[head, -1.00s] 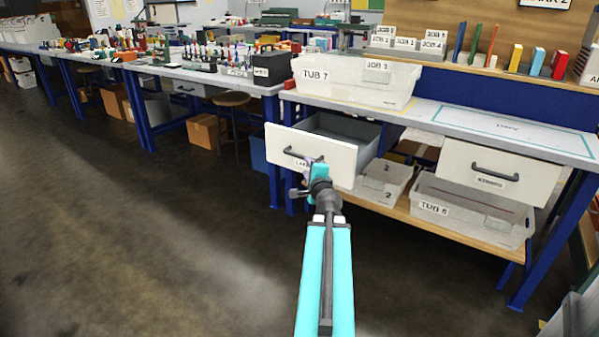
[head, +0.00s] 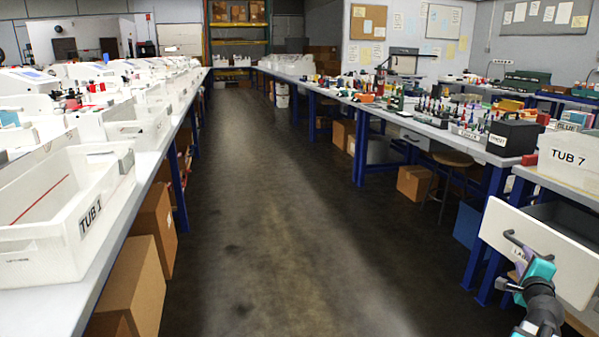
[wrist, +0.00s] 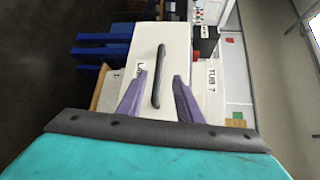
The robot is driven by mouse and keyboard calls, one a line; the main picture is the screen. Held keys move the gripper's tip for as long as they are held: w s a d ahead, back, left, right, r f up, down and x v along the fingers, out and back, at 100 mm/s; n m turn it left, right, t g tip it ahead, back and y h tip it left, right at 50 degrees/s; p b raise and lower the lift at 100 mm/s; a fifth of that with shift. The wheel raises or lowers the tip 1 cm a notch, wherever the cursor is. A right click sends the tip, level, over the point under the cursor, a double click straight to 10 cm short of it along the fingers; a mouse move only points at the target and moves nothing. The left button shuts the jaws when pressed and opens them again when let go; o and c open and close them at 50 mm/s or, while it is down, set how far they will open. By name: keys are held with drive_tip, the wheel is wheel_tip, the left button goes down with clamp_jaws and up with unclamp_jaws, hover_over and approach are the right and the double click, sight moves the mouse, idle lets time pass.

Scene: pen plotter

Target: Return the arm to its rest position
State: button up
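My gripper (wrist: 157,97) shows in the wrist view with its two purple fingers apart and nothing between them. Beyond the fingers is the white front of an open drawer (wrist: 172,60) with a dark bar handle (wrist: 160,75). The handle lies in line with the gap between the fingers; I cannot tell how far off it is. In the head view my arm is at the lower right corner, with its teal end close to the pulled-out drawer (head: 560,262). The fingers are small and partly hidden there.
A floor aisle (head: 290,220) runs clear ahead. On the left, a long bench (head: 150,155) carries white tubs, among them TUB 1 (head: 50,235), with cardboard boxes (head: 135,290) below. On the right are TUB 7 (head: 570,160), a black box (head: 515,137), a stool (head: 452,160) and blue bench legs.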

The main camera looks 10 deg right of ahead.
drive_tip(key=w+a+f+n+y+p, duration=0.2)
drive_tip(key=w+a+f+p, duration=0.1)
drive_tip(key=w+a, duration=0.4)
drive_tip(key=w+a+f+n+y+p, duration=0.1)
drive_tip(key=w+a+f+y+p, duration=0.15)
drive_tip(key=w+a, duration=0.45)
drive_tip(key=w+a+f+n+y+p, duration=0.2)
drive_tip(key=w+a+p, duration=0.2)
drive_tip(key=a, duration=0.6)
drive_tip(key=a+f+n+g+y+p, duration=0.1)
drive_tip(key=a+f+n+y+p, duration=0.4)
drive_tip(key=a, duration=0.8)
drive_tip(key=a+f+n+g+y+p, duration=0.15)
drive_tip(key=a+f, duration=0.45)
drive_tip(key=a, duration=0.6)
drive_tip(key=s+a+f+n+g+y+p, duration=0.1)
drive_tip(key=s+a+f+n+g+p, duration=0.35)
drive_tip(key=s+a, duration=0.45)
drive_tip(key=s+a+f+n+g+y+p, duration=0.1)
drive_tip(key=s+a+f+n+g+p, duration=0.3)
drive_tip(key=s+a, duration=0.55)
drive_tip(key=s+d+f+n+g+h, duration=0.1)
drive_tip(key=s+d+n+g+h, duration=0.1)
drive_tip(key=s, duration=0.7)
drive_tip(key=s+d+f+n+g+h, duration=0.1)
drive_tip(key=s+n+g, duration=0.3)
drive_tip(key=s, duration=0.5)
drive_tip(key=shift+s+d+f+n+h+p, duration=0.35)
drive_tip(key=shift+d+n, duration=0.25)
drive_tip(key=shift+n, duration=0.5)
